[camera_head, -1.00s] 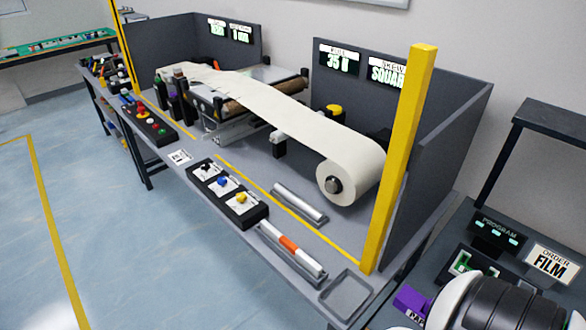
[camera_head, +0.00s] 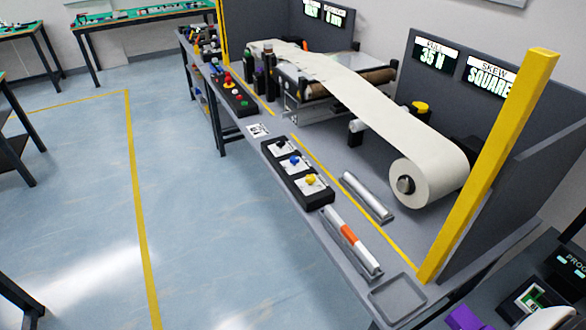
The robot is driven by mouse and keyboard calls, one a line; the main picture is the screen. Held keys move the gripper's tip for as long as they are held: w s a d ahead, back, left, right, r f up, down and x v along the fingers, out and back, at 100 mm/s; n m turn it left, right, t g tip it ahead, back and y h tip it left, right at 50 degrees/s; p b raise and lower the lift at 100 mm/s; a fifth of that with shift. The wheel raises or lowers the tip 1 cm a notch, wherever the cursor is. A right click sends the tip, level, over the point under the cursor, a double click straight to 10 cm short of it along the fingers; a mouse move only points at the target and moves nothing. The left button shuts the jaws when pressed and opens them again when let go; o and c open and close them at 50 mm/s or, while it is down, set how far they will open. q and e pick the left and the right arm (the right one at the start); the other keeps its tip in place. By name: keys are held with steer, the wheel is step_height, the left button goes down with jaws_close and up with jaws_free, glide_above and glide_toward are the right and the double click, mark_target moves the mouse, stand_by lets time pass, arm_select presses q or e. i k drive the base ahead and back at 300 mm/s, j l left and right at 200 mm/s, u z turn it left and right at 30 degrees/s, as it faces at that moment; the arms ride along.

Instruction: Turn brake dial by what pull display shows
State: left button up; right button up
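The pull display (camera_head: 434,58) on the grey back panel reads 35 N. Beside it the skew display (camera_head: 490,78) reads SQUARE. A black control box (camera_head: 318,199) on the front edge of the bench carries three dials: a black one (camera_head: 281,146), a blue one (camera_head: 294,161) and a yellow one (camera_head: 311,180). Their labels are too small to read, so I cannot tell which is the brake dial. A cream web roll (camera_head: 436,180) sits on a spindle behind the box. Neither of my grippers is in view.
A yellow post (camera_head: 492,160) stands at the bench's right end. A metal bar (camera_head: 366,196), a white-and-orange rod (camera_head: 349,240) and a shallow grey tray (camera_head: 397,298) lie near the dials. Another control box (camera_head: 233,95) is farther left. The floor in front is clear.

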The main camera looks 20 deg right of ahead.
mark_target(294, 160)
steer(key=i+j+z, duration=0.45)
steer(key=i, duration=0.15)
steer(key=i+j+z, duration=0.45)
steer(key=i+j, duration=0.05)
steer(key=j, duration=0.05)
